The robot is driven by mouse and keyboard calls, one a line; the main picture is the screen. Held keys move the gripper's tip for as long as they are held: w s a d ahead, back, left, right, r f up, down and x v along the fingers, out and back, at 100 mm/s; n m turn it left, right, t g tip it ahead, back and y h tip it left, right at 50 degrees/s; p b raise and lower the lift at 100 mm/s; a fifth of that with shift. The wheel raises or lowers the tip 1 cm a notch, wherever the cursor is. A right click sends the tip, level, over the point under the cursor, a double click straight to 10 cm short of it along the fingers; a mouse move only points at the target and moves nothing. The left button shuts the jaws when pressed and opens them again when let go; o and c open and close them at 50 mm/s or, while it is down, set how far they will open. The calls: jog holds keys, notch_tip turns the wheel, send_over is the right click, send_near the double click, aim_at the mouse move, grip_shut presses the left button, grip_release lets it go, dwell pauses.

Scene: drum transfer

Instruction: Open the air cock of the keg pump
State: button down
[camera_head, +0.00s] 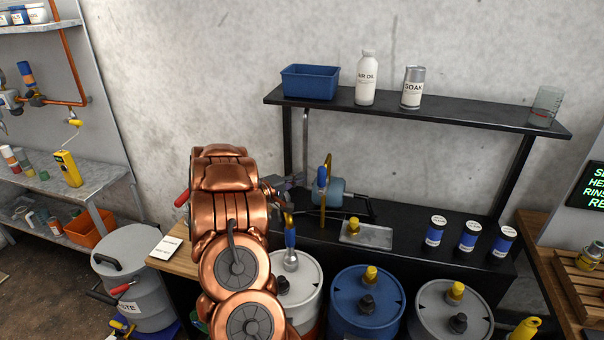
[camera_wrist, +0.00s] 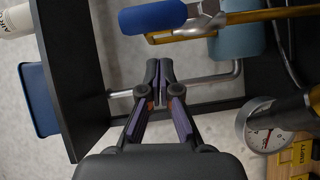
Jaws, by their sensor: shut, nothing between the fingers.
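My gripper (camera_wrist: 158,65) is shut and empty in the wrist view. Its fingertips are below a blue grip (camera_wrist: 155,18) with a metal fitting beside a yellow tube (camera_wrist: 240,17), and apart from them. A blue-grey cylinder (camera_wrist: 238,38) lies behind the tube. In the head view my gripper (camera_head: 300,181) is just left of the blue grip (camera_head: 322,178) and the cylinder (camera_head: 329,192) on the black bench. I cannot tell for sure which part is the air cock. A round gauge (camera_wrist: 256,128) shows at right in the wrist view. My arm hides part of the bench.
A black shelf (camera_head: 450,115) above holds a blue bin (camera_head: 310,82), bottles and a beaker. A metal pipe (camera_wrist: 205,82) passes behind my fingers. Drums (camera_head: 367,300) stand below the bench. Several dark jars (camera_head: 468,236) stand to the right.

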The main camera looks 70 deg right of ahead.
jog(key=b+v, duration=0.3)
jog(key=v, duration=0.7)
jog(key=shift+w+f+b, duration=0.3)
jog(key=shift+f+b, duration=0.05)
jog(key=shift+b, duration=0.05)
jog(key=shift+a, duration=0.15)
